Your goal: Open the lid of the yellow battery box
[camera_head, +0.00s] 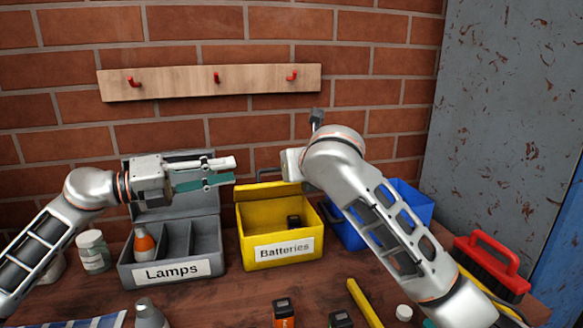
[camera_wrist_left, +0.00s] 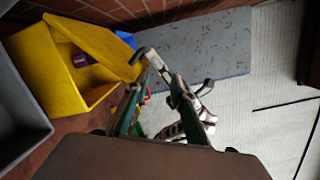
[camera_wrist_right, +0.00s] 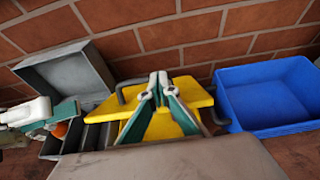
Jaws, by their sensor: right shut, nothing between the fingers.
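The yellow battery box (camera_head: 283,250), labelled "Batteries", stands on the table with its lid (camera_head: 262,191) raised at the back. A dark battery (camera_head: 293,221) shows inside. The lid carries a grey handle (camera_head: 266,157). My right gripper (camera_wrist_right: 158,80) is shut and empty, in front of the lid in the right wrist view; whether it touches the lid is unclear. My left gripper (camera_head: 234,171) is open and empty, above the gap between the grey and yellow boxes. The raised lid also shows in the left wrist view (camera_wrist_left: 95,42).
A grey "Lamps" box (camera_head: 205,281) with its lid up stands at the left, a blue bin (camera_head: 414,205) at the right. A jar (camera_head: 93,252), a red-handled brush (camera_head: 492,262) and several loose items lie around. A brick wall with a hook rail (camera_head: 180,83) is behind.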

